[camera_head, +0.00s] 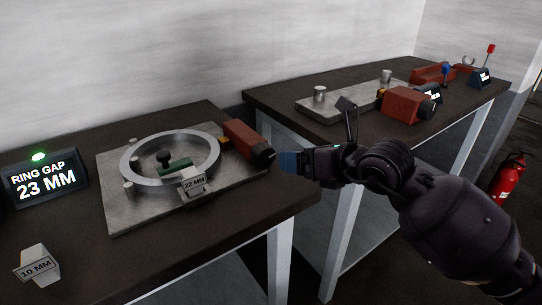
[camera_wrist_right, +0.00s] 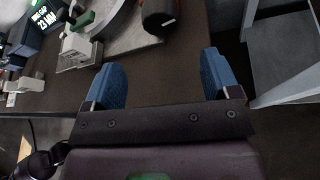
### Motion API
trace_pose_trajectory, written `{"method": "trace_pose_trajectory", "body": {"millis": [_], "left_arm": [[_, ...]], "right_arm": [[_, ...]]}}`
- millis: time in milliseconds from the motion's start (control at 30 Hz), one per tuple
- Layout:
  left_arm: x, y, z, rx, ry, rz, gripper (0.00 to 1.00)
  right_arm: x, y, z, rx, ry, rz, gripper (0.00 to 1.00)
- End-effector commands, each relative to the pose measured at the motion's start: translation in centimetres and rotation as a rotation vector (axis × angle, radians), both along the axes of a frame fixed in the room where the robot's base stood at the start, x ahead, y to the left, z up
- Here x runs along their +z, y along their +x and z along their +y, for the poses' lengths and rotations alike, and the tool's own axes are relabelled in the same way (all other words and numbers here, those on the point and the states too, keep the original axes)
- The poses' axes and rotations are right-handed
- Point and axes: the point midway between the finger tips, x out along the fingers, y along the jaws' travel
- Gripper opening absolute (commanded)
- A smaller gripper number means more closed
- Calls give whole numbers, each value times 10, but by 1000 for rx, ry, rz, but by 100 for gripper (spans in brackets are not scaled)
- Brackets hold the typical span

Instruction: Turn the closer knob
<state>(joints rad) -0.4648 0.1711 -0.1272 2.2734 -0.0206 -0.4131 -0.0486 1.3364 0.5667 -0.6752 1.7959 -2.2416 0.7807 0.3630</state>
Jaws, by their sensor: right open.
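The closer knob (camera_head: 263,155) is black and sits on the end of a red block (camera_head: 240,138) on the near bench's metal plate (camera_head: 125,212). The black knob (camera_wrist_right: 158,22) also shows at the top of the right wrist view, with a white mark on it. My right gripper (camera_head: 288,162) is just right of the knob in the head view, apart from it. In the right wrist view the blue fingers (camera_wrist_right: 162,68) are spread with nothing between them, and the knob lies beyond the tips. My left gripper is not in view.
A steel ring (camera_head: 128,165) lies on the plate with a 22 MM block (camera_head: 194,186). A display (camera_head: 45,184) reads RING GAP 23 MM under a green light. A 10 MM block (camera_head: 36,264) stands front left. A second bench (camera_head: 290,105) holds another red block (camera_head: 402,104).

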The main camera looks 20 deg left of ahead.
Motion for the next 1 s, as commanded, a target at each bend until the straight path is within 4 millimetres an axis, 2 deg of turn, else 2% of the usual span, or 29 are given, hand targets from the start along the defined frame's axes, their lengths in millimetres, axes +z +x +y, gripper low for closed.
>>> {"method": "trace_pose_trajectory", "body": {"millis": [167, 400, 600, 1000], "left_arm": [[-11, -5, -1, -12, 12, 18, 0], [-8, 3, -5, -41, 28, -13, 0], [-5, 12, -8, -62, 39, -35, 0], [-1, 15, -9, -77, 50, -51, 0]], "right_arm": [[-16, 10, 21, 1, 2, 10, 82], [-32, 27, 55, 1, 4, 13, 82], [-39, 38, 75, 0, 5, 11, 82], [-38, 43, 85, -1, 4, 5, 82]]}}
